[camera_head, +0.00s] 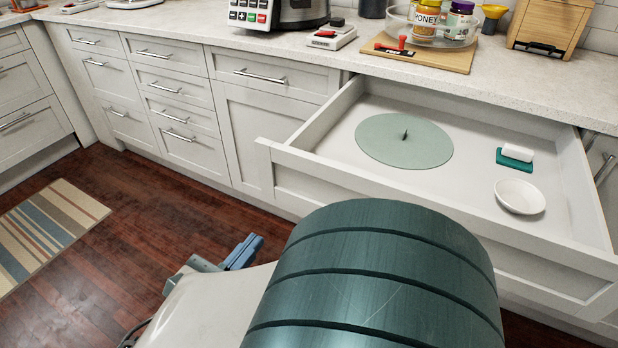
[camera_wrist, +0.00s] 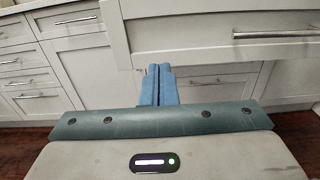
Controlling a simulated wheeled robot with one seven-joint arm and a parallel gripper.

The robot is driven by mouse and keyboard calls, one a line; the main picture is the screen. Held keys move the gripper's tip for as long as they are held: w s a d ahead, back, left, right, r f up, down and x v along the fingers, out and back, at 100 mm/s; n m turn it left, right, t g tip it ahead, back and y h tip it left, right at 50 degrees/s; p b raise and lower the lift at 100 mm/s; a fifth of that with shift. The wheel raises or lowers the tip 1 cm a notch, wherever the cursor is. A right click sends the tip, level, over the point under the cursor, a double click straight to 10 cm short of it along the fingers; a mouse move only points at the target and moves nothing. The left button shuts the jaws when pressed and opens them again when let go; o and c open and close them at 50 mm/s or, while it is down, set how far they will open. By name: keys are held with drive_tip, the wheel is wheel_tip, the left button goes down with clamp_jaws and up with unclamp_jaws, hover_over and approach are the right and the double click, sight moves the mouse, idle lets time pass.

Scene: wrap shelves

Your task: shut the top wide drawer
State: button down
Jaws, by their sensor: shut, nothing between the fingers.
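The top wide drawer (camera_head: 350,188) is pulled well out from under the counter in the head view. Its white front also shows in the wrist view (camera_wrist: 190,35), with a bar handle (camera_wrist: 275,34) towards the right. My gripper (camera_wrist: 158,70) is shut and empty, its blue fingers side by side just below or in front of the drawer front's lower left part; I cannot tell whether they touch it. In the head view my gripper (camera_head: 246,248) is left of the drawer front, partly hidden by my arm.
Inside the drawer lie a round green lid (camera_head: 404,141), a white bowl (camera_head: 519,196) and a sponge on a teal holder (camera_head: 515,157). Wooden floor (camera_head: 140,225) is clear at left, beside a striped rug (camera_head: 45,232).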

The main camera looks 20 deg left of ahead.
sight(301, 185)
drive_tip(key=w+b, duration=0.1)
drive_tip(key=w, duration=0.3)
drive_tip(key=w+b, duration=0.1)
drive_tip(key=w, duration=0.4)
drive_tip(key=w+d+b, duration=0.1)
drive_tip(key=w, duration=0.3)
drive_tip(key=shift+w, duration=0.4)
